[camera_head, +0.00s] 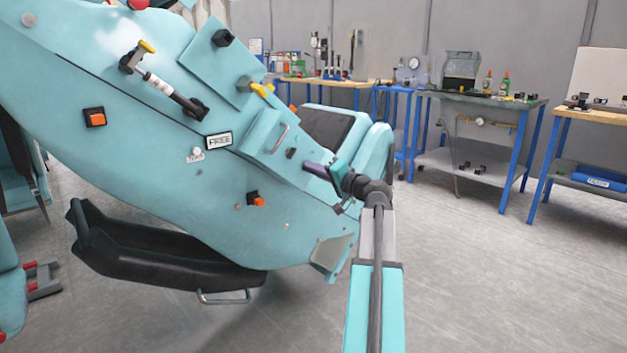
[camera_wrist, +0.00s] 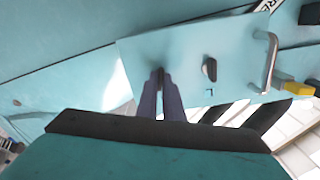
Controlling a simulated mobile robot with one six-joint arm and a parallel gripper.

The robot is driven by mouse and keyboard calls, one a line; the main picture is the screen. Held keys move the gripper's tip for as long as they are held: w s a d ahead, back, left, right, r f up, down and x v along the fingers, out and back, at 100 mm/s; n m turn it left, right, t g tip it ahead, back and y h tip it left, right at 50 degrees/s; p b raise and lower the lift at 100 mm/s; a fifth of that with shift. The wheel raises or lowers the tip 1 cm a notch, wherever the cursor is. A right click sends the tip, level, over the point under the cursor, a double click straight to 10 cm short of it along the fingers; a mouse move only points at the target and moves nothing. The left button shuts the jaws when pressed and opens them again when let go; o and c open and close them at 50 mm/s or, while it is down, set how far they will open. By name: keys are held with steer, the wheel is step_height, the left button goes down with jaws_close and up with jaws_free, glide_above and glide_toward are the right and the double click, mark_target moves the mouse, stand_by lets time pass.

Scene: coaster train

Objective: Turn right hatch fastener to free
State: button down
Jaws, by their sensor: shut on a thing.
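The hatch (camera_head: 262,143) is a teal panel on the side of the teal coaster car, with a metal handle (camera_head: 279,138). It also shows in the wrist view (camera_wrist: 185,55). One dark fastener (camera_head: 291,153) is uncovered beside the handle, and it shows in the wrist view (camera_wrist: 210,69) as an upright dark knob. My gripper (camera_head: 306,166) is at the hatch's right end. In the wrist view its two fingers (camera_wrist: 160,82) are closed together on the right fastener, which they mostly hide. I cannot read which way that fastener is turned.
A FREE sign (camera_head: 219,140) is on the car body left of the hatch. A yellow-tipped lever (camera_head: 262,89) sticks out above the hatch, and an orange button (camera_head: 257,200) lies below. Workbenches (camera_head: 485,98) stand along the back wall. The floor at the right is clear.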

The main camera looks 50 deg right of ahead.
steer(key=shift+n+b, duration=1.75)
steer(key=shift+n, duration=0.15)
steer(key=c, duration=1.9)
jaws_free()
steer(key=shift+s, duration=0.15)
steer(key=s+a+p, duration=0.1)
steer(key=s+p, duration=0.2)
steer(key=s, duration=1)
steer(key=shift+s+p, duration=0.25)
steer(key=shift+p, duration=0.15)
